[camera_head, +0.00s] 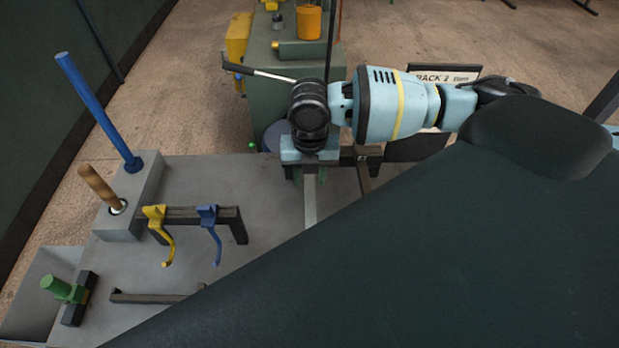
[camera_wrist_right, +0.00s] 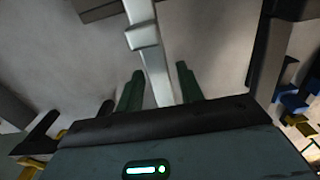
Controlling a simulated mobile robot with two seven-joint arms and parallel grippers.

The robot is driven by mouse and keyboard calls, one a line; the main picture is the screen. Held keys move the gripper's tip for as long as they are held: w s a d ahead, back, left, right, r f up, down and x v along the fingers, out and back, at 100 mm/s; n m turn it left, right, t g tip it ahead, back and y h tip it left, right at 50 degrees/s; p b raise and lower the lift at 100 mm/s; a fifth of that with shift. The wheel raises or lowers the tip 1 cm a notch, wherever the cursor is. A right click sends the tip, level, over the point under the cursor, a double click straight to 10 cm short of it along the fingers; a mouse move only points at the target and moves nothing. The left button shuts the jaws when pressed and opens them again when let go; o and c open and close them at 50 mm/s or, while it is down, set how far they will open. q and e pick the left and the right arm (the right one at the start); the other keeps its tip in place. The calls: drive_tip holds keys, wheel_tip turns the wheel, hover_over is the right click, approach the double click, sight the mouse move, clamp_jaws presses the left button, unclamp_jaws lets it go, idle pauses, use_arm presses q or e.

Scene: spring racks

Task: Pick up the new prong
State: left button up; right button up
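A light grey metal bar with a raised collar, which looks like the new prong (camera_head: 310,200), lies over the grey bench top below my right gripper. It also shows in the right wrist view (camera_wrist_right: 153,65), running between the two green fingers. My right gripper (camera_head: 308,177) points down at the bar; in the wrist view its fingers (camera_wrist_right: 160,85) stand apart on either side of it, with a gap visible at the right finger. Whether they touch it lower down is hidden. A yellow hooked prong (camera_head: 155,222) and a blue one (camera_head: 210,222) hang on a dark rack. My left gripper is not in view.
The grey bench (camera_head: 185,265) has a block with a blue rod (camera_head: 95,105) and a wooden-handled tool (camera_head: 97,185) at left. A green cylinder (camera_head: 60,288) sits front left. A green cabinet (camera_head: 265,95) stands behind.

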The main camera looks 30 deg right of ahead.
sight(309, 177)
clamp_jaws()
drive_tip(key=shift+r, duration=0.1)
wheel_tip(309, 177, up, 10)
idle(0.6)
